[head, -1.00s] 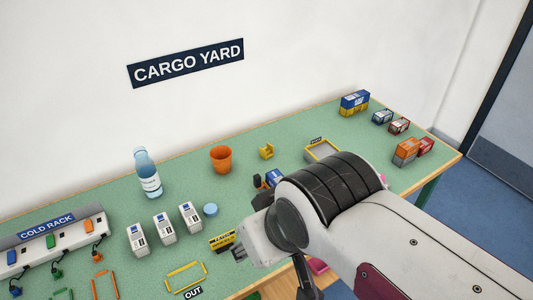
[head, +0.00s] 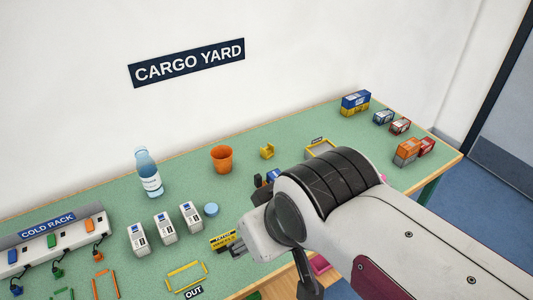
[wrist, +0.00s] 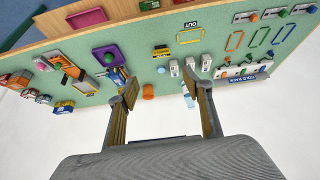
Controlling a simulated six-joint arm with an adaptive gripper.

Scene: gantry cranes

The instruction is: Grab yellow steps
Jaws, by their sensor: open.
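The yellow steps (head: 267,151), a small step-shaped block, stand on the green table to the right of the orange cup. I cannot make them out in the wrist view, where my left finger may cover them. My gripper (wrist: 160,90) is open, its two fingers wide apart with nothing between them. It is above the table and apart from the steps. In the head view my arm hides most of it.
The orange cup (head: 221,159) and a blue bottle (head: 148,172) stand left of the steps. White cartons (head: 165,229) and a cold rack (head: 48,240) stand further left. Small containers (head: 355,103) are at the far right.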

